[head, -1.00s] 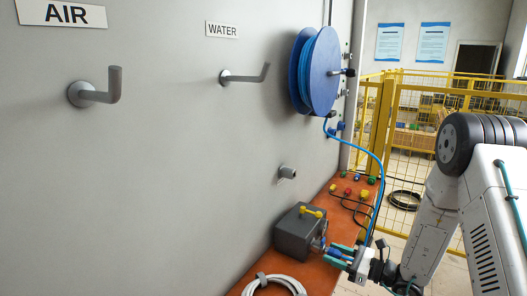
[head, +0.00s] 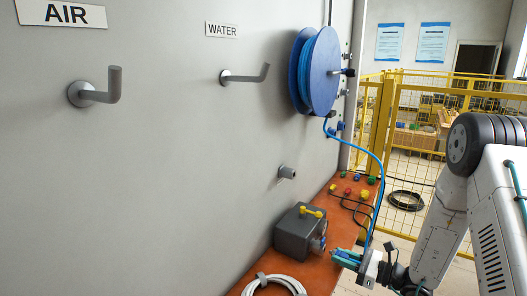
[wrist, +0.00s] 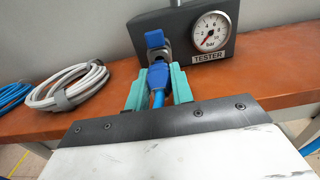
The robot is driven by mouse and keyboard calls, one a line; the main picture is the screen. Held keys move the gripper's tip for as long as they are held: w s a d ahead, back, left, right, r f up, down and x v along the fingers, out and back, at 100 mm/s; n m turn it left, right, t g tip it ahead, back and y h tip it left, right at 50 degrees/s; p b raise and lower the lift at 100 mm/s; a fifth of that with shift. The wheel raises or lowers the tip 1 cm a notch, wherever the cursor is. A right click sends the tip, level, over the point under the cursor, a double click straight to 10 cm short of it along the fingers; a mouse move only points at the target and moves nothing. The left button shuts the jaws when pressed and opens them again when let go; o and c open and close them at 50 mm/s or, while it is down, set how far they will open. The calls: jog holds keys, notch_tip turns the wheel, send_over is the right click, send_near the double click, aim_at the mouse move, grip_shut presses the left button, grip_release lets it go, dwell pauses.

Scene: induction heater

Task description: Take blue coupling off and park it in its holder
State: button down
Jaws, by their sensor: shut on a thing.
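My gripper (head: 345,257) is shut on the blue coupling (wrist: 158,76), which sits between the teal fingers with a blue hose running back from it. In the head view, a gap shows between the fingers and the tester box (head: 295,233). In the wrist view, the tester's metal port with a blue part (wrist: 155,40) is straight ahead of the coupling. A blue hose (head: 380,185) runs up from my gripper to the blue reel (head: 318,70) on the wall. I cannot tell which part is the coupling's holder.
A coiled grey hose (head: 272,284) lies at the bench's near end, with a blue one (wrist: 12,96) left of it. Several small coloured parts (head: 350,191) and a black cable lie at the bench's far end. A yellow fence (head: 430,125) stands behind. Floor is visible right of the bench.

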jog(key=shift+v, duration=1.9)
